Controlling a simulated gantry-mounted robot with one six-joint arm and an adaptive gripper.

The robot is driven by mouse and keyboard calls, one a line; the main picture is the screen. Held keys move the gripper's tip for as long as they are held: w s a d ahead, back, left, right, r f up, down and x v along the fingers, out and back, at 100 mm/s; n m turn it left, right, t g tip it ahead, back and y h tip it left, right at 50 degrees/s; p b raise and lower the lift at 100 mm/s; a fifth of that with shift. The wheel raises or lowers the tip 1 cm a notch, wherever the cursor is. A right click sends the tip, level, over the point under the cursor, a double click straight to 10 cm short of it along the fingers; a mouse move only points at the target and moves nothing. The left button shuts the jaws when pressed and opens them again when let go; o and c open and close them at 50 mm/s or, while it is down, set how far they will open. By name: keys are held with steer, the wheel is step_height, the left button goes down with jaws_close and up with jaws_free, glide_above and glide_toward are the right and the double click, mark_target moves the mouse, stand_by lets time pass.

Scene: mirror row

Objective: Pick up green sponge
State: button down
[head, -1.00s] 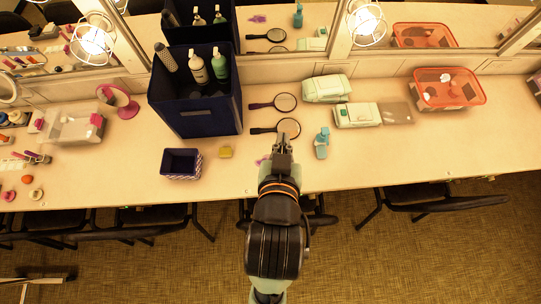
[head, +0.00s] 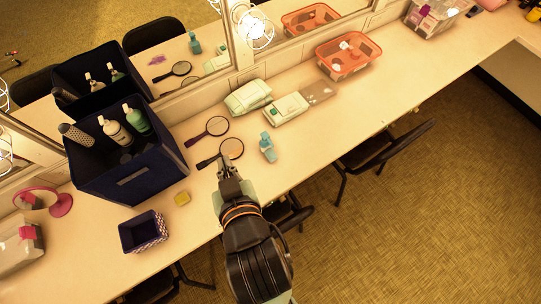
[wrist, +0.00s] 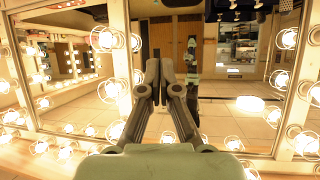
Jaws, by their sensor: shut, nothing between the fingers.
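I cannot make out a clearly green sponge in either view. A small yellow block (head: 182,198), possibly a sponge, lies on the counter left of my gripper, near the dark blue basket. My gripper (head: 228,164) is shut and empty in the head view, over the counter by the lower hand mirror (head: 232,148). In the wrist view its fingers (wrist: 160,70) are together, facing the lit wall mirror. The gripper and arm hide part of the counter beneath them.
A large navy bin (head: 130,182) with bottles and a small navy basket (head: 140,238) stand to the left. A teal bottle (head: 267,150), pale green packs (head: 249,97) and an orange basket (head: 345,62) lie to the right. Chairs line the front edge.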

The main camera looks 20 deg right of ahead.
steer(key=c, duration=0.6)
jaws_free()
steer(key=shift+o, duration=0.2)
